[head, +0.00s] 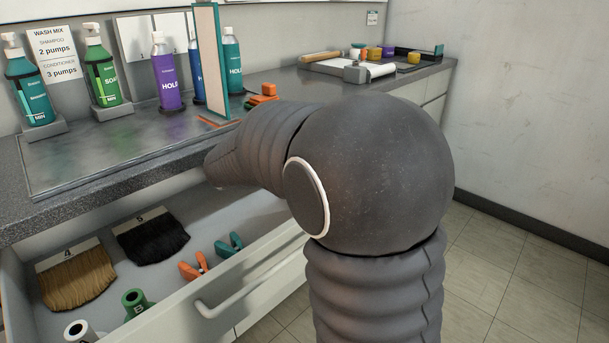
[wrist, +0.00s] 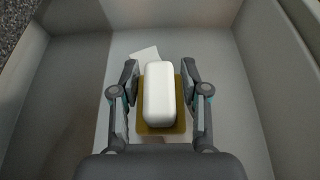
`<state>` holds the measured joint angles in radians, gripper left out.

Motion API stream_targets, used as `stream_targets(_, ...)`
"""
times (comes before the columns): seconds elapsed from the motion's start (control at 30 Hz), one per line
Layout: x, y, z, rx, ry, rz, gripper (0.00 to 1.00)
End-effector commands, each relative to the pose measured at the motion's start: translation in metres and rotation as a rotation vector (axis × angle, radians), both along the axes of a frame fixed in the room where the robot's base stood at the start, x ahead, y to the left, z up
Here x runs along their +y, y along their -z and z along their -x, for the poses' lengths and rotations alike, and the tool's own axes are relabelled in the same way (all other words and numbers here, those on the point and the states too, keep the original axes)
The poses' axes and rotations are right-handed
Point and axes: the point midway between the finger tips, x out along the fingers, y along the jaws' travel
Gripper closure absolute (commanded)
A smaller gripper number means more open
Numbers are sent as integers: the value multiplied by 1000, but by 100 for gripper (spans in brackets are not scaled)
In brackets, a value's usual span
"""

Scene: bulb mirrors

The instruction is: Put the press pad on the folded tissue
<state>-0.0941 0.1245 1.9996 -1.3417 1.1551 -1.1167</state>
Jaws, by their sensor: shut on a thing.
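In the wrist view, my gripper (wrist: 160,78) is shut on the press pad, a white rounded block (wrist: 160,95) between its two fingers. A flat mustard-brown piece (wrist: 158,130) shows around and under the white block; I cannot tell whether it is part of the pad or lies beneath it. A white, paper-like piece (wrist: 146,54) shows behind it, mostly hidden, and may be the folded tissue. I cannot tell whether they touch. In the head view, my arm hides the gripper and pad.
The wrist view shows grey drawer walls (wrist: 258,65) around the gripper. In the head view, the open drawer (head: 235,287) holds hair swatches (head: 150,238), clips (head: 229,245) and rollers (head: 136,302). Bottles (head: 100,70) and a mirror (head: 208,60) stand on the counter above.

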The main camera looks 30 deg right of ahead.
Motion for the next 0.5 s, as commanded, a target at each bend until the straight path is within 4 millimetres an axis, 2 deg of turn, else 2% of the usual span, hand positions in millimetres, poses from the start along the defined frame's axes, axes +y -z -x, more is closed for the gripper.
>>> stream_targets(0.03, 0, 10, 0, 5, -1, 2, 84)
stream_targets(0.1, 0, 16, 0, 2, 0, 2, 84)
stream_targets(0.5, 0, 21, 0, 0, 0, 0, 84)
